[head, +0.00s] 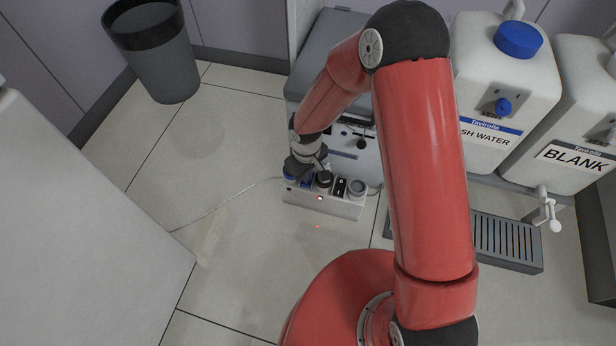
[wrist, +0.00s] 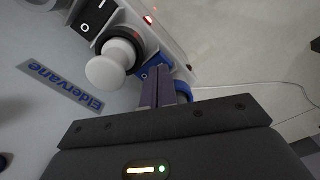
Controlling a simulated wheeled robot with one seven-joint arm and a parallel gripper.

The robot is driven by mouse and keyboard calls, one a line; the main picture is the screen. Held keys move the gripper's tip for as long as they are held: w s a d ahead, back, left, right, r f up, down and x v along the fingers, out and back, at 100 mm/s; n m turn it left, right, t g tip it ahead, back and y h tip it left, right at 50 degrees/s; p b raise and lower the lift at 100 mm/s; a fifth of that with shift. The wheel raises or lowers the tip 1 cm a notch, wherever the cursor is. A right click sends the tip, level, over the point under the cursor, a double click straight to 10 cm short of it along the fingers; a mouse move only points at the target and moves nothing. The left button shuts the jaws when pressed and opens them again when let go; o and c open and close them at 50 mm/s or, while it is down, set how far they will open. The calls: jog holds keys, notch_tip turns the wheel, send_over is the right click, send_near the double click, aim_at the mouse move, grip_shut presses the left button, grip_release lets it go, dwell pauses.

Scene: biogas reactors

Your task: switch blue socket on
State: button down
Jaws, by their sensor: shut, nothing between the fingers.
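The power strip (head: 322,203) lies on the floor in front of a grey unit. Its blue socket (head: 289,177) is at the left end, partly covered by my gripper (head: 307,172). In the wrist view my gripper (wrist: 166,76) is shut and empty, its fingertips over the blue end of the strip. The blue socket (wrist: 184,73) shows just behind the fingers. A blue rocker switch (wrist: 154,71) with an O mark shows beside the fingertips, partly hidden. I cannot tell whether the fingertips touch it or which way it is tipped.
A black socket with a white round plug (wrist: 110,63) sits beside the blue switch. A black switch (head: 340,187) and a grey socket (head: 357,188) are further right. A thin cable (head: 225,203) runs left over open floor.

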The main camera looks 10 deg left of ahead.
jog(key=shift+f+b, duration=0.3)
jog(key=shift+f, duration=0.65)
dwell(0.3)
jog(key=shift+r+p, duration=2.45)
jog(key=shift+r, duration=1.1)
jog(key=shift+s, duration=0.1)
